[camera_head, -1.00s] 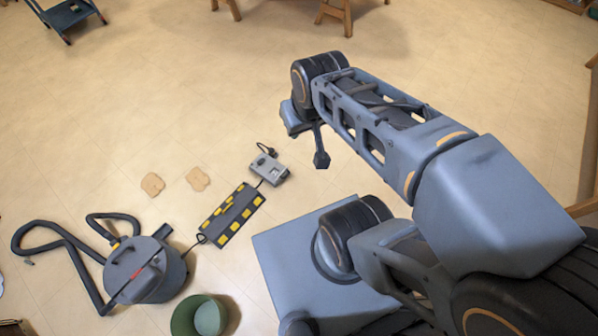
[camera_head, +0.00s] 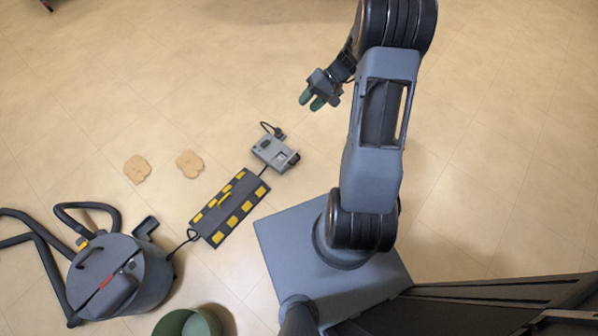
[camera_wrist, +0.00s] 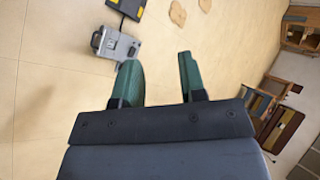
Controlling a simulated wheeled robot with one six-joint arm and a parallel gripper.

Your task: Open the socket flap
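A small grey socket box (camera_head: 275,153) lies on the floor in the head view, with darker parts on its top and at its right end. It also shows in the wrist view (camera_wrist: 117,44), beyond the left finger. The flap is too small to make out, and I cannot tell whether it is open or shut. My gripper (camera_head: 311,100) is above and a little right of the box in the head picture, apart from it. In the wrist view its two green fingers (camera_wrist: 157,60) are spread, with nothing between them.
A black and yellow cable ramp (camera_head: 229,208) lies beside the box, joined by a cable. A grey vacuum cleaner (camera_head: 120,275) with a hose and a green bucket (camera_head: 187,322) stand lower left. Two tan patches (camera_head: 189,163) lie on the floor.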

